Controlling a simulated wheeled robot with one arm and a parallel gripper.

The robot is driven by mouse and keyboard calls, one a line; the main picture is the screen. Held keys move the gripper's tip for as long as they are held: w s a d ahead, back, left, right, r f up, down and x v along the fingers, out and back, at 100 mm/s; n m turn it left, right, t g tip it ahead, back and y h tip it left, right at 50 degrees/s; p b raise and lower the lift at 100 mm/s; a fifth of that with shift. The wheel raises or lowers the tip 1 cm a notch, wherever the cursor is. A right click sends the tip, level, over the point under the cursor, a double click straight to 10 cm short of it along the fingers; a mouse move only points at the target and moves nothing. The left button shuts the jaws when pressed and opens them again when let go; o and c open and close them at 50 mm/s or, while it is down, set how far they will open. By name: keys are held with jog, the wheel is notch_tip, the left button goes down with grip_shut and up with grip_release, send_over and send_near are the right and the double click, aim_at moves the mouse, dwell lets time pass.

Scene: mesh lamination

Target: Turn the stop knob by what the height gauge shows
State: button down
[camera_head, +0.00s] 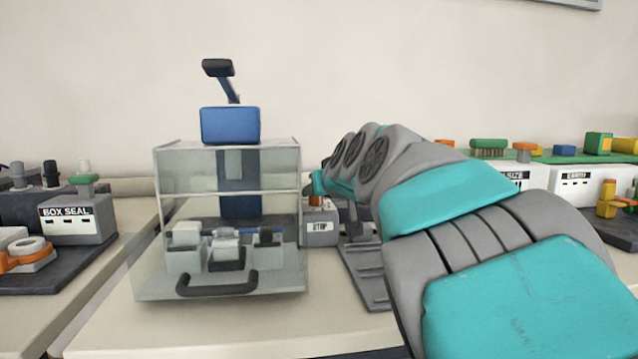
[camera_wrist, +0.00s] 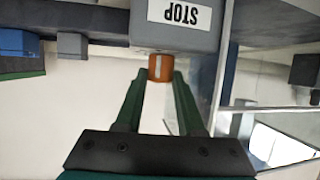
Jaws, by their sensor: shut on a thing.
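The stop knob (camera_wrist: 161,67) is a small orange cylinder with a pale line on its end. It sits beside the grey block with the STOP label (camera_wrist: 180,13), upside down in the wrist view. My gripper (camera_wrist: 160,74) has its two dark green fingers on either side of the knob, shut on it. In the head view the STOP block (camera_head: 320,228) stands right of the clear-guarded press, and my gripper (camera_head: 319,184) reaches it from the right. My arm hides part of that area. I cannot make out a height gauge or a reading.
A blue press (camera_head: 230,125) with a black-ended lever stands behind a clear guard (camera_head: 175,171) with a dark handle (camera_head: 217,286). A BOX SEAL station (camera_head: 76,222) is at left. White labelled units (camera_head: 581,187) stand at right. The table front left of the guard is clear.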

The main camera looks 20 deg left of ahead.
jog(key=shift+m, duration=0.3)
jog(key=c, duration=0.8)
grip_release()
jog(key=shift+s, duration=0.1)
jog(key=v, duration=0.7)
jog(key=shift+s, duration=0.3)
jog(key=shift+d+r, duration=0.15)
